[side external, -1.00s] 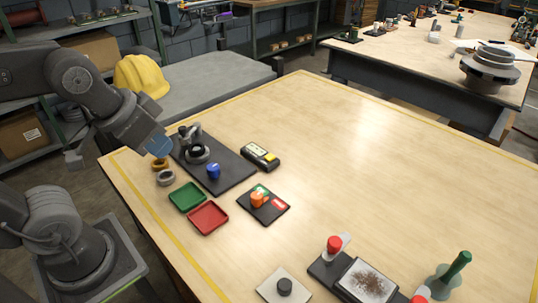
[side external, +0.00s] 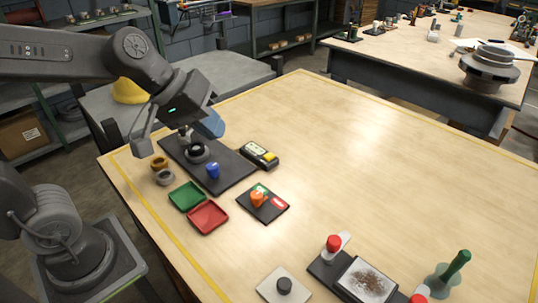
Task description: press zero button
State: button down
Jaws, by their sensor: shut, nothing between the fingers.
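A small dark handheld readout (side external: 259,154) with a pale display lies on the table, right of the black base plate. A yellow patch (side external: 270,157) shows at its right end; the lettering is too small to read, so I cannot tell which button is zero. My gripper (side external: 213,127) is shut and empty, with a bluish tip. It hangs above the far part of the black plate, up and left of the readout and apart from it.
A grey gauge stand (side external: 196,152) and a blue knob-like part (side external: 213,170) stand on the black plate (side external: 232,177). Green (side external: 187,196) and red (side external: 208,216) trays lie nearer. An orange part sits on a small black panel (side external: 270,211).

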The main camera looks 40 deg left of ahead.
jog(key=w+f+n+t+h, duration=0.1)
jog(key=w+n, duration=0.7)
jog(key=w, duration=0.2)
jog(key=n+t, duration=0.1)
jog(key=n, duration=0.7)
send_over(269, 157)
jog(key=shift+y, duration=0.4)
notch_tip(269, 157, down, 6)
jog(key=shift+w+a+r, duration=0.1)
jog(key=shift+r, duration=0.1)
jog(key=shift+f, duration=4.4)
jog(key=shift+f, duration=0.1)
jog(key=shift+f, duration=0.3)
jog(key=shift+f, duration=0.45)
jog(key=shift+r, duration=0.9)
